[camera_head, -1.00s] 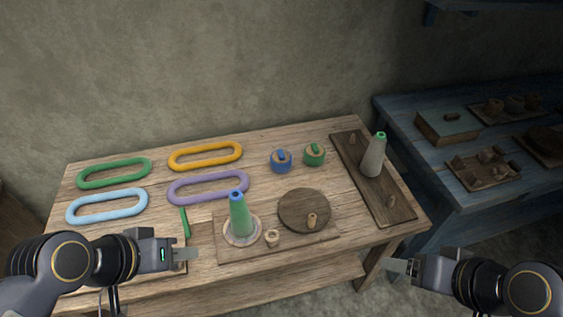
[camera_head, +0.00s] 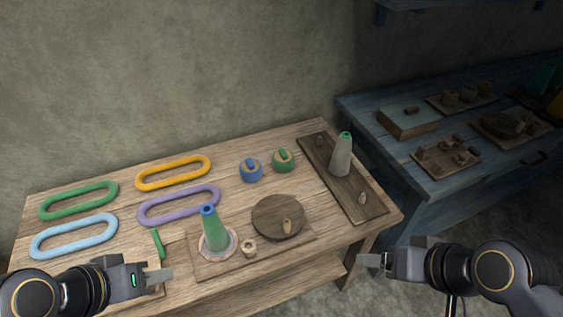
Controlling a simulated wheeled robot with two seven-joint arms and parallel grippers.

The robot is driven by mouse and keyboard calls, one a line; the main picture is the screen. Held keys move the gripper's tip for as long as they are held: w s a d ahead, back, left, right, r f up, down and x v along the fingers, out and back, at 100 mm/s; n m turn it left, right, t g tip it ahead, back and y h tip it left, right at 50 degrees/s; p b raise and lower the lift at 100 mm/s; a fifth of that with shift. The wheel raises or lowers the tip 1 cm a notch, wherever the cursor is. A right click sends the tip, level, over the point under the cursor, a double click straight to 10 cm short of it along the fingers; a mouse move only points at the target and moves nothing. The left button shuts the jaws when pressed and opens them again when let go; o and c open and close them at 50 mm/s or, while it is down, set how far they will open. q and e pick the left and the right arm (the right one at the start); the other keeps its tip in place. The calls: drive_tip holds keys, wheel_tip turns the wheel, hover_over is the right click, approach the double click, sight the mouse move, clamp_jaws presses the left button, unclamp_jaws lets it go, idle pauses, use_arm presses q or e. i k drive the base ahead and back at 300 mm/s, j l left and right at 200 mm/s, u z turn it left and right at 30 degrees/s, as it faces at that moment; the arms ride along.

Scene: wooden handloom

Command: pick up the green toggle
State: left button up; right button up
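A slim green stick (camera_head: 158,243), which looks like the green toggle, lies on the left part of the wooden table (camera_head: 105,225). My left gripper (camera_head: 160,278) is just in front of it, near the table's front edge, and appears apart from it. Its fingers show edge-on, so their opening is unclear. My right gripper (camera_head: 372,260) is off the table's right front corner, far from the stick. Its finger gap is also unclear.
Green, orange, light blue and purple rings (camera_head: 178,205) lie behind the stick. A blue table (camera_head: 400,160) stands at right.

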sight(282, 151)
drive_tip(key=i+l, duration=0.25)
drive_tip(key=l, duration=0.15)
drive_tip(key=l+u, duration=0.1)
drive_tip(key=u, duration=0.3)
drive_tip(key=i+l+u, duration=0.1)
drive_tip(key=u, duration=0.3)
drive_tip(key=l+u, duration=0.1)
drive_tip(key=u, duration=0.3)
drive_tip(key=l+u, duration=0.1)
drive_tip(key=u, duration=0.3)
